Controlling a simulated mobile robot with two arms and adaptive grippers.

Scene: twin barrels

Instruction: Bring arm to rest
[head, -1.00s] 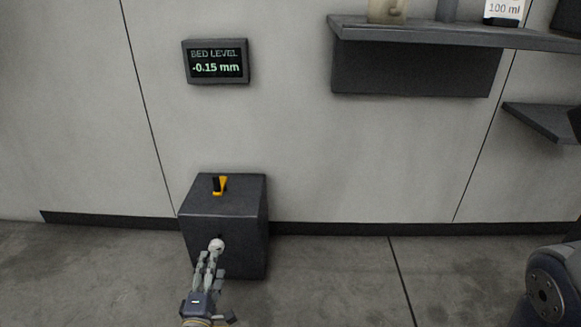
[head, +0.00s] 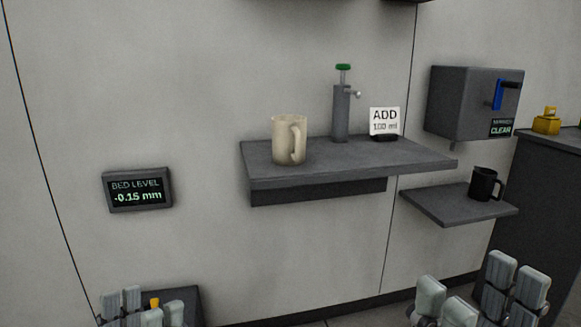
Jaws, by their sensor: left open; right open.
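The rest of both arms is below the picture edge.
A wall shelf (head: 350,163) holds a beige mug (head: 283,142), a green-topped dispenser (head: 341,112) and an "ADD 100 ml" card (head: 385,121). A lower shelf (head: 440,206) holds a black mug (head: 483,186). A display (head: 137,190) reads -0.15 mm. A box with a blue lever (head: 465,103) hangs right.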

